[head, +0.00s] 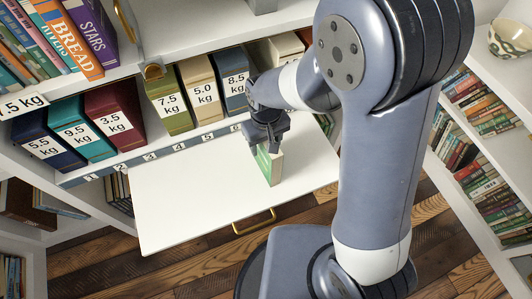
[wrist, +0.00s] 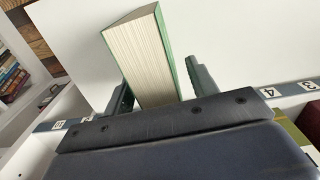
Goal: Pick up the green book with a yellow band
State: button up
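A green book (head: 270,163) stands upright on the white pull-out board, under my gripper (head: 268,128) in the head view. In the wrist view the book (wrist: 145,60) shows its pale page block and green cover edges; no yellow band can be made out. My gripper (wrist: 160,90) has one finger on each side of the book. A gap shows between the right finger and the green cover; the left finger is close to the book, and contact there is unclear. The gripper is open around the book.
The white board (head: 190,200) is otherwise bare, with a brass handle (head: 254,222) at its front. Behind it stands a row of weight-labelled binders, including an olive one (head: 168,105). Bookshelves (head: 480,160) line the right side. A bowl (head: 510,36) sits at the upper right.

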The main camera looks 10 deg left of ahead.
grip_shut()
dwell(0.4)
